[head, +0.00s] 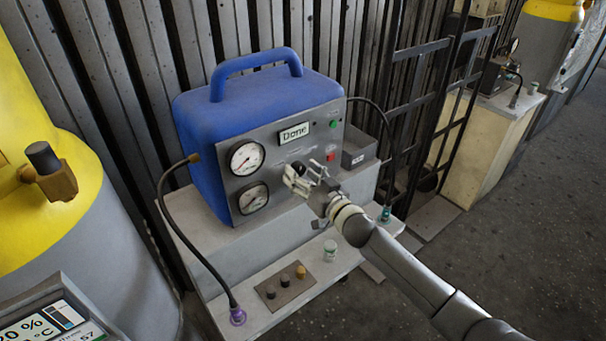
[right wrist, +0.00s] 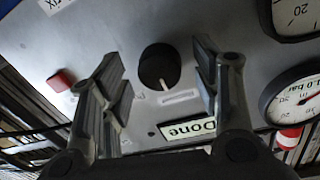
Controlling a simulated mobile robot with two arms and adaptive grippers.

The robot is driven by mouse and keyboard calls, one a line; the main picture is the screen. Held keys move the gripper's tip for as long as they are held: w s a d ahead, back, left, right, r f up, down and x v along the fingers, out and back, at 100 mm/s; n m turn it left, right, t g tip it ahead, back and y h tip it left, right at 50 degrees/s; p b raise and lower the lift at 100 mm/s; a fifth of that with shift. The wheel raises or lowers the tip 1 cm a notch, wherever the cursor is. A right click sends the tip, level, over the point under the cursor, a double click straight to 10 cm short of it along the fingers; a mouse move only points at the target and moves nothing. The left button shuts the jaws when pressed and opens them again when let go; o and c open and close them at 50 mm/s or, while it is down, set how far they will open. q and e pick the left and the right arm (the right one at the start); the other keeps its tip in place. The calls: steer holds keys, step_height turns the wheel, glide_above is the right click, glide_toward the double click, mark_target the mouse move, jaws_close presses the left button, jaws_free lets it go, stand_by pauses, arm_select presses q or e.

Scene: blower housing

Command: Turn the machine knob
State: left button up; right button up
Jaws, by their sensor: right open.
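The machine is a blue box (head: 250,100) with a handle and a grey front panel (head: 285,148), standing on a light stepped base. The knob (right wrist: 158,67) is round and black with a pale pointer line, and shows in the right wrist view. In the head view my right gripper mostly hides it. My right gripper (head: 302,178) is open in front of the panel. In the right wrist view the fingers (right wrist: 158,88) stand on both sides of the knob, with gaps visible. A display (head: 294,133) reads "Done"; it appears upside down in the wrist view (right wrist: 187,129). My left gripper is not in view.
Two round gauges (head: 247,158) are on the panel's left, a red switch (head: 330,156) and a green light (head: 334,124) on its right. Hoses (head: 170,215) run down both sides. A plate with small knobs (head: 285,285) lies on the lower step. A yellow-grey tank (head: 85,225) stands left.

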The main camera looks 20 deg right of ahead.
steer(key=c, duration=1)
steer(key=shift+c, duration=0.2)
steer(key=shift+n, duration=0.4)
steer(key=n+b, duration=0.1)
steer(key=n, duration=0.4)
steer(key=shift+n, duration=0.3)
steer(key=n, duration=0.5)
steer(key=shift+f+n+y+b, duration=0.1)
steer(key=shift+n+y+b, duration=0.3)
steer(key=o, duration=1)
steer(key=shift+o, duration=0.2)
